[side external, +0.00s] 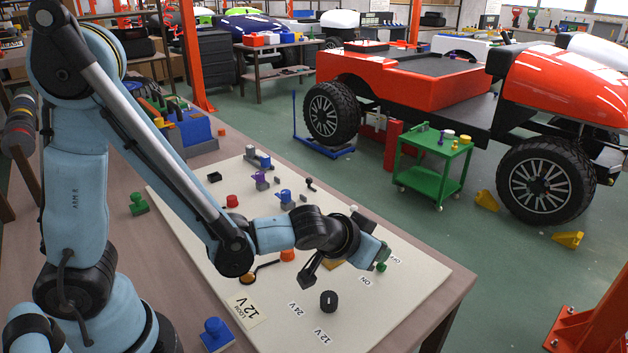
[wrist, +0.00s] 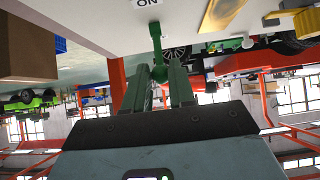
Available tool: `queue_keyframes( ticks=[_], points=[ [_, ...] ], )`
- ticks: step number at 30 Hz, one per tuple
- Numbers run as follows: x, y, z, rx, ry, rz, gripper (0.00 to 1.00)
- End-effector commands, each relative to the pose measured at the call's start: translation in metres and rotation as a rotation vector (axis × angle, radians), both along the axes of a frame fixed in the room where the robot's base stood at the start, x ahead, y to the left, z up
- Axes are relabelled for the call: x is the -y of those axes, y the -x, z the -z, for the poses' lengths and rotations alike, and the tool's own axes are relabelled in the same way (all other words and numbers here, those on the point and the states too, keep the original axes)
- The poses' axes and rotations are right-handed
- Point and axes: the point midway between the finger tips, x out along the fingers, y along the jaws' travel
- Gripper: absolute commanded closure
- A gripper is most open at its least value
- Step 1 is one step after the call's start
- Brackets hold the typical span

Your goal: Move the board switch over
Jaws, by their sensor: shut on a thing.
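The board switch is a small green lever (wrist: 156,38) standing out from the pale board (side external: 200,215). In the wrist view its base is next to the "ON" label, and its end lies between my two fingers. My gripper (wrist: 160,76) is shut on the lever's end. In the side view my gripper (side external: 384,255) is at the right part of the board, and green of the switch (side external: 382,267) shows just below it. The "ON" label (side external: 364,282) lies in front of it. Another label behind is partly hidden. The lever's exact tilt is hard to tell.
A black knob (side external: 328,301) stands near the "24 V" and "12 V" labels. Red, blue and purple parts sit further back on the board. An orange part (side external: 288,255) is beneath my wrist. The table's right edge (side external: 455,300) is close by.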

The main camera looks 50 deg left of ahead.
Motion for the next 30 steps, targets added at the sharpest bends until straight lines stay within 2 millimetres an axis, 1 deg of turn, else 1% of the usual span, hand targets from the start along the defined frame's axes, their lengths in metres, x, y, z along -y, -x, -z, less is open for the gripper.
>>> queue_keyframes(
  ticks=[1, 4, 14, 21, 28, 29, 30],
  points=[
    [0.0, 0.004, 0.001, -0.003, 0.001, 0.001, 0.93],
    [0.0, 0.008, 0.002, -0.004, 0.001, 0.0, 0.93],
    [0.0, 0.009, 0.002, -0.003, 0.001, 0.001, 0.93],
    [0.0, 0.017, 0.005, -0.003, 0.001, 0.001, 0.93],
    [0.0, 0.018, 0.006, -0.003, 0.001, 0.0, 0.93],
    [0.0, 0.018, 0.006, -0.003, 0.001, 0.0, 0.73],
    [0.0, 0.018, 0.006, -0.003, 0.001, 0.0, 0.67]
  ],
)
